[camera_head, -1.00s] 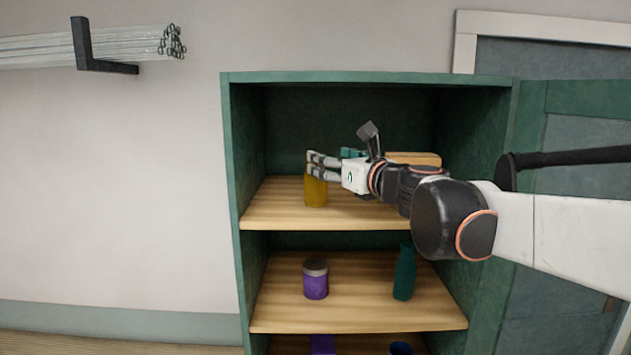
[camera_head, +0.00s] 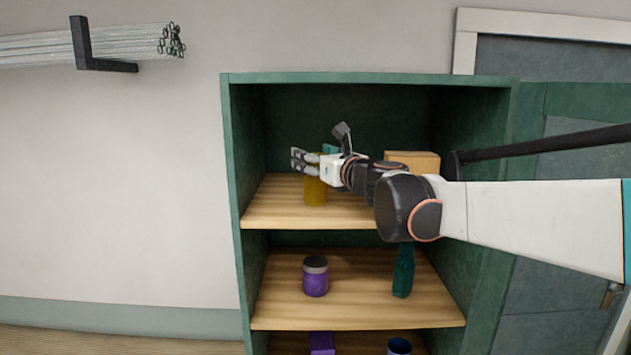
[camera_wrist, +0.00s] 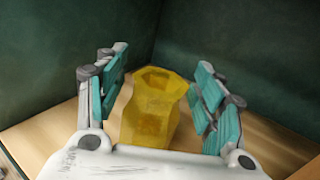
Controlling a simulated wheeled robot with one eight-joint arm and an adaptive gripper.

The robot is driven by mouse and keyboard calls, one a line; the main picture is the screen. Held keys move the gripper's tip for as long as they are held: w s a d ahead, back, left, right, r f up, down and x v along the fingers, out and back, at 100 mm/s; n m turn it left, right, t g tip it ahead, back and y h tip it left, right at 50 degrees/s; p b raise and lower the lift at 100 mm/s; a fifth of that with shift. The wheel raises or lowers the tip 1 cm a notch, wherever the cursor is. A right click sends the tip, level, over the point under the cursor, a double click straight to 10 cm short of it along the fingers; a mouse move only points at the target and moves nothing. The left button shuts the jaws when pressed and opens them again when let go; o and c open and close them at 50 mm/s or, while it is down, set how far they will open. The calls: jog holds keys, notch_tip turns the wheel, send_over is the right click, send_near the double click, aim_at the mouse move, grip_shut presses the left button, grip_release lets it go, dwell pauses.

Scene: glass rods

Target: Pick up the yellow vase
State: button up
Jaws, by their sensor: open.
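The yellow vase (camera_head: 315,192) stands upright on the top shelf of the green cabinet, toward its left side. In the wrist view the translucent yellow vase (camera_wrist: 152,108) stands between my open fingers, with a gap on each side. My gripper (camera_head: 301,160) reaches in from the right at the height of the vase's upper part and hides its top in the head view. In the wrist view my gripper (camera_wrist: 160,95) has its teal finger pads on both sides of the vase. The foot of the vase is hidden behind my gripper's body there.
The green cabinet (camera_head: 231,150) has side walls close around the top shelf (camera_head: 270,215). A purple jar (camera_head: 315,277) and a teal bottle (camera_head: 403,270) stand one shelf below.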

grip_shut()
jog(key=shift+r, duration=0.1)
